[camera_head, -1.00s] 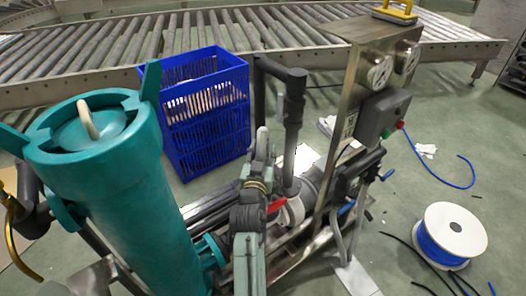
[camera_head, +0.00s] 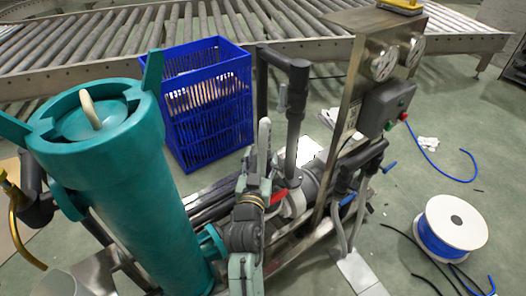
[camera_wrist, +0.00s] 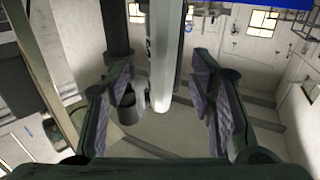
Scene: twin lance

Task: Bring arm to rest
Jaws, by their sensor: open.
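My gripper (camera_wrist: 162,105) is open in the wrist view, with its two padded fingers apart and nothing held between them. Pale and dark pipes stand beyond the fingers. In the head view my arm (camera_head: 247,225) rises from the bottom middle, with the gripper end (camera_head: 264,150) pointing up and away. It is in front of the dark vertical pipe (camera_head: 296,125) and close to the red valve handle (camera_head: 278,197). Whether it touches the pipework cannot be told.
A large teal filter housing (camera_head: 135,190) stands at left. A blue crate (camera_head: 205,110) stands behind, before a roller conveyor (camera_head: 120,40). A steel panel with a grey box (camera_head: 388,108) is right of the arm. A cable spool (camera_head: 450,228) lies on open floor at right.

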